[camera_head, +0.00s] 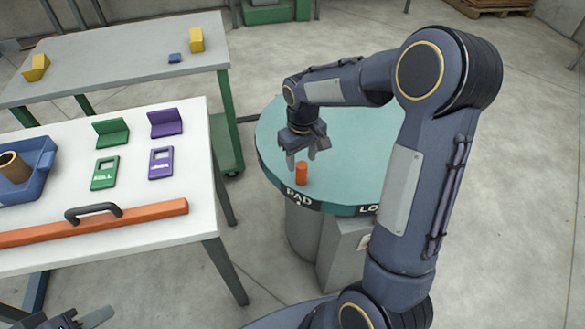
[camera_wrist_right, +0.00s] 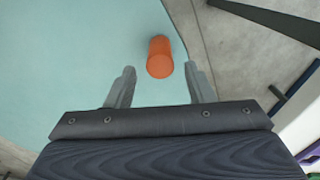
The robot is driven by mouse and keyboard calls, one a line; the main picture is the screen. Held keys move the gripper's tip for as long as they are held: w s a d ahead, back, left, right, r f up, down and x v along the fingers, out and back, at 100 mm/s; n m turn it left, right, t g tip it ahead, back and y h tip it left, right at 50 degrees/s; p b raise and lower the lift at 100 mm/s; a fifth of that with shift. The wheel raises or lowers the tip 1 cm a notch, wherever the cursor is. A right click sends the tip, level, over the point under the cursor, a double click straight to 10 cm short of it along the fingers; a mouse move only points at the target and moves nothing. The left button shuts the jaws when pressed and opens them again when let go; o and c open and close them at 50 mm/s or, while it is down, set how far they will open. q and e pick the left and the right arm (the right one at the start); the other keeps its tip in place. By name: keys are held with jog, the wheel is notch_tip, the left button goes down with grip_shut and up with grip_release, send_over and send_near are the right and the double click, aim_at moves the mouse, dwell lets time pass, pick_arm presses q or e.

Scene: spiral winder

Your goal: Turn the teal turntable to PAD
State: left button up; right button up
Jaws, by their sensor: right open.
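The teal turntable (camera_head: 345,190) is a round disc on a grey pedestal, right of the white table. Its dark rim label PAD (camera_head: 298,197) faces the front, above a small white mark; a second label starting "LO" (camera_head: 368,209) is partly hidden by my right arm. An orange peg (camera_head: 302,174) stands upright on the disc near PAD. My right gripper (camera_head: 312,150) is above the disc, open, just behind the peg in the head view. In the right wrist view the peg (camera_wrist_right: 160,57) shows between and beyond the fingers (camera_wrist_right: 160,88). My left gripper (camera_head: 88,319) is barely in view at bottom left.
The white table (camera_head: 190,225) holds an orange bar (camera_head: 150,217) with a dark handle, a blue tray (camera_head: 40,165), green (camera_head: 111,132) and purple (camera_head: 165,122) brackets and matching tags. A grey table (camera_head: 120,60) with yellow blocks stands behind.

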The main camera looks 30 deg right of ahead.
aim_at(302, 173)
notch_tip(302, 173, down, 7)
jog(key=shift+s+r+b, duration=0.1)
jog(key=shift+r+b, duration=0.05)
jog(key=shift+b, duration=0.2)
grip_shut()
